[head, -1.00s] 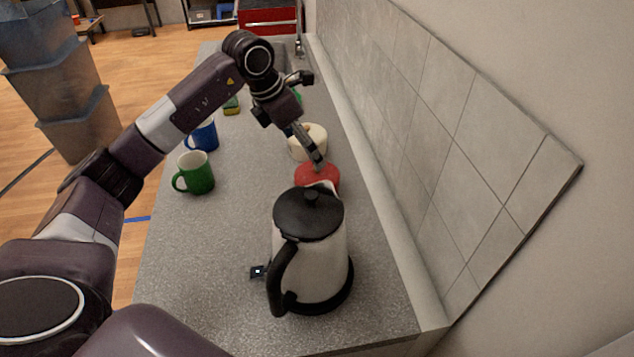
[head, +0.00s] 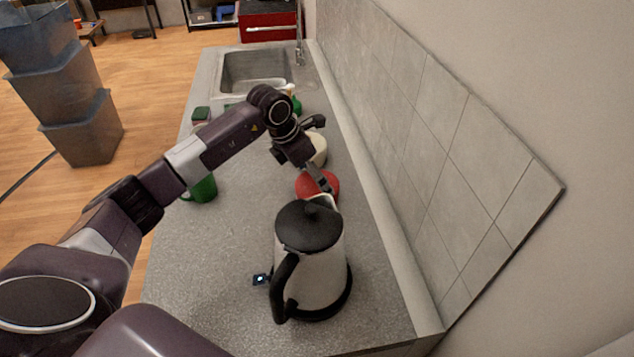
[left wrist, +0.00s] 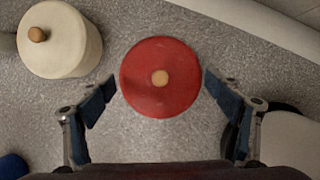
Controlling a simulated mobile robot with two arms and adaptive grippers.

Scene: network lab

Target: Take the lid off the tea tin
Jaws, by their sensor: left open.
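A round red tin (head: 312,187) with a red lid stands on the counter just behind the kettle; I take it for the tea tin. My left gripper (head: 325,185) is over the tin, pointing down. In the wrist view its open fingers (left wrist: 160,86) lie on either side of the red lid, with gaps showing. The tin's side is mostly hidden. My right gripper is not in view.
A white kettle (head: 325,265) with black lid and handle stands close in front. A cream canister (left wrist: 62,45) with a wooden knob stands beside the tin. A green mug (head: 202,189) is to the left. The tiled wall (head: 455,130) bounds the right. The counter's front left is clear.

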